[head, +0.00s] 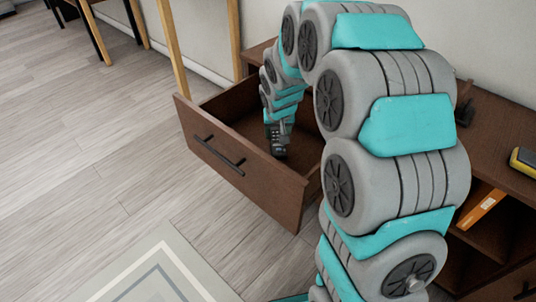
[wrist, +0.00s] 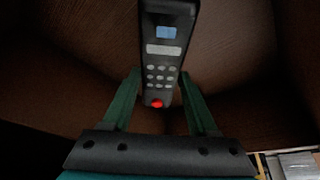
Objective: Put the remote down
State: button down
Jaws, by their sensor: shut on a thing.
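The remote (wrist: 164,52) is black with a blue screen, grey keys and a red button, and hangs between the fingers of my gripper (wrist: 160,85) in the wrist view. My gripper is shut on it. In the head view my gripper (head: 279,135) reaches down into the open drawer (head: 245,165), and the remote (head: 279,151) shows small and dark below the fingers. The brown drawer walls and floor surround it in the wrist view. I cannot tell whether the remote touches the drawer floor.
The drawer is pulled out of a brown wooden cabinet (head: 510,150). A yellow and black object (head: 523,160) lies on the cabinet top, and an orange box (head: 480,208) sits on a shelf below. Wooden furniture legs (head: 168,45) stand behind the drawer. The floor at left is clear, with a rug (head: 150,275) in front.

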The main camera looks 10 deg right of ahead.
aim_at(273, 130)
jog(key=shift+w+d+r+m+h+b, duration=0.1)
jog(key=shift+w+r+m+h+b, duration=0.2)
jog(key=shift+w+m+b, duration=0.3)
jog(key=shift+w+r+m+h+b, duration=0.25)
jog(key=shift+w+m+b, duration=0.2)
jog(key=shift+m+b, duration=0.2)
jog(key=shift+w+a+r+m+h+b, duration=0.25)
jog(key=shift+w+a+r+m+b, duration=0.25)
jog(key=shift+r+m+b, duration=0.3)
jog(key=shift+m, duration=0.25)
notch_tip(273, 130, down, 10)
jog(key=shift+r, duration=0.1)
jog(key=shift+c, duration=0.9)
grip_release()
jog(key=shift+g, duration=0.3)
jog(key=shift+v, duration=3.75)
